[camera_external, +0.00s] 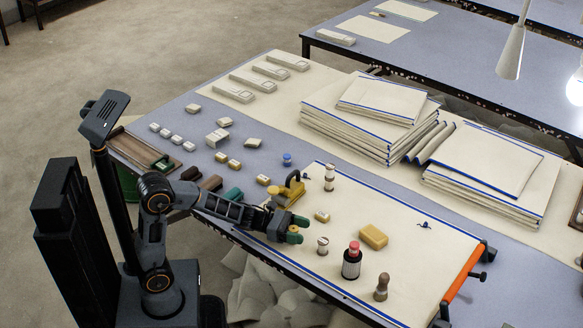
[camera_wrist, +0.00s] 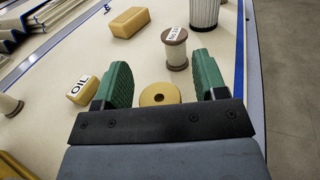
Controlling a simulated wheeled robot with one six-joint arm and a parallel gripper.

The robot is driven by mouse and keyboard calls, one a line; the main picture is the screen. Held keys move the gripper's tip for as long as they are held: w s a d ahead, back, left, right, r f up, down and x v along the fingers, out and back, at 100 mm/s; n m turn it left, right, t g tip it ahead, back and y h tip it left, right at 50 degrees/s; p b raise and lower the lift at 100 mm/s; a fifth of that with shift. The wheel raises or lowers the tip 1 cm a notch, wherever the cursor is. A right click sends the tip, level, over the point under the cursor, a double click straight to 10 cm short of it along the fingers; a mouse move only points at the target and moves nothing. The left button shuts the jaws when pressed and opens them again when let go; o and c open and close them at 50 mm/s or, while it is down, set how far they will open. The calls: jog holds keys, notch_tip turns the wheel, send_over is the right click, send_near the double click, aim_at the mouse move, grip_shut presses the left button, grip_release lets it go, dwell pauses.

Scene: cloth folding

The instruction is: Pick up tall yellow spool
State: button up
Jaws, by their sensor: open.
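The yellow spool (camera_wrist: 160,94) shows in the wrist view as a round yellow end with a dark centre hole. It lies between and slightly ahead of the two green fingers of my gripper (camera_wrist: 160,82). The fingers are apart, with clear space on both sides of the spool. Its lower edge is hidden by the dark gripper bar, and I cannot tell its height. In the external view my gripper (camera_external: 294,229) is low over the cream mat, and a small yellow patch shows between its fingers.
A labelled pale spool (camera_wrist: 175,50) with brown ends stands just beyond the right finger. An OIL block (camera_wrist: 82,88) is beside the left finger.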

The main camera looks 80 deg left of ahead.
jog(key=c, duration=1)
jog(key=shift+r, duration=0.15)
